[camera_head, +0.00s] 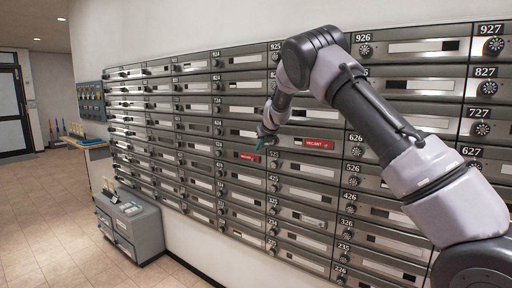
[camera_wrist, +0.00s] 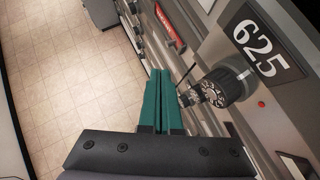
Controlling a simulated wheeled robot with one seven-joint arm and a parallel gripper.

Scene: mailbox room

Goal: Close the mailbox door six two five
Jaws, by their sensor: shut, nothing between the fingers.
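The 625 number plate (camera_wrist: 262,45) is large at the upper right of the wrist view. A round black dial knob (camera_wrist: 225,88) with a small silver key-like piece sits beside it. My gripper (camera_wrist: 158,75) has two green fingers pressed together with nothing between them. The fingertips are left of the knob, near the box front; whether they touch it I cannot tell. In the head view my gripper (camera_head: 264,137) is at the mailbox wall (camera_head: 245,197), in the column headed 925, covering the 625 plate. How far the 625 door stands open is not clear.
Red-labelled strips show on the wall, one right of my gripper (camera_head: 318,144) and one lower left (camera_head: 249,157). A grey cabinet (camera_head: 135,225) stands on the floor at left. The tiled floor (camera_head: 50,215) at left is clear.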

